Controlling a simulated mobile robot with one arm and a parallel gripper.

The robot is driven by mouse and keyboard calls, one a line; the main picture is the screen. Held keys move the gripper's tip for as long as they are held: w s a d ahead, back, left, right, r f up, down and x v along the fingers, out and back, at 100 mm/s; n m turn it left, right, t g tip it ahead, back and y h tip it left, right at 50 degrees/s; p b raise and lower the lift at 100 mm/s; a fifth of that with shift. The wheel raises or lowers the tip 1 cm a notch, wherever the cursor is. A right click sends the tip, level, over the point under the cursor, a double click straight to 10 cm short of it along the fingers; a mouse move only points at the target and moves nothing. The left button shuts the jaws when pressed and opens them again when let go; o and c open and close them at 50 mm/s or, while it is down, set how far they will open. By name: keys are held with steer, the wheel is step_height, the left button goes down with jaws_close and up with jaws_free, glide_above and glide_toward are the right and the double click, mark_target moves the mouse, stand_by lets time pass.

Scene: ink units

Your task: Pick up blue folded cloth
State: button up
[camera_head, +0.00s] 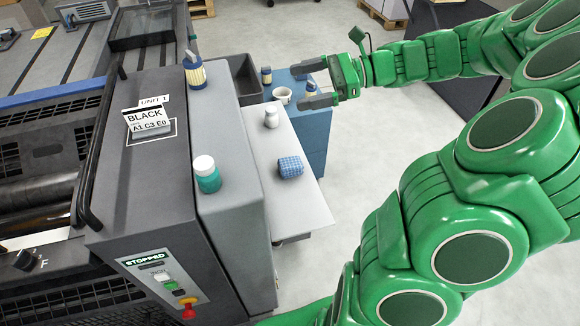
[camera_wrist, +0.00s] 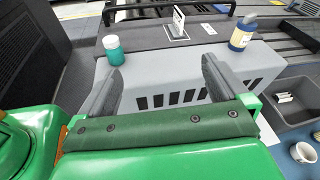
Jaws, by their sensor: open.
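The blue folded cloth (camera_head: 290,166) is a small patterned bundle lying on the white shelf (camera_head: 305,202) at the side of the grey machine. My gripper (camera_head: 312,88) is open and empty, held above and behind the cloth in the head view, near the blue cabinet, clearly apart from the cloth. In the wrist view my gripper's two grey fingers (camera_wrist: 160,88) are spread and point toward the machine's side. The cloth does not show in the wrist view.
A teal jar (camera_head: 207,175) and a yellow-labelled bottle (camera_head: 195,72) stand on the machine top. A white cup (camera_head: 282,95) sits on the blue cabinet (camera_head: 313,128).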

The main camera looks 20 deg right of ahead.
steer(key=w+d+f+m+t, duration=0.2)
steer(key=w+d+m+t, duration=0.25)
steer(key=d, duration=0.45)
glide_toward(298, 166)
step_height(298, 166, down, 3)
steer(key=w+a, duration=0.1)
steer(key=w, duration=0.2)
steer(key=shift+w+a+g+y, duration=0.2)
steer(key=shift+a+g, duration=0.05)
steer(key=shift+a, duration=0.5)
steer(key=shift+w+a+g+y, duration=0.2)
steer(key=shift+a, duration=0.6)
steer(key=shift+w+r+x, duration=0.1)
steer(key=shift+r+x, duration=0.05)
steer(key=shift+x, duration=1.1)
steer(key=shift+w+r+x, duration=0.15)
steer(key=shift+x, duration=1.1)
steer(key=shift+d, duration=0.1)
steer(key=shift+c, duration=0.5)
steer(key=c, duration=1)
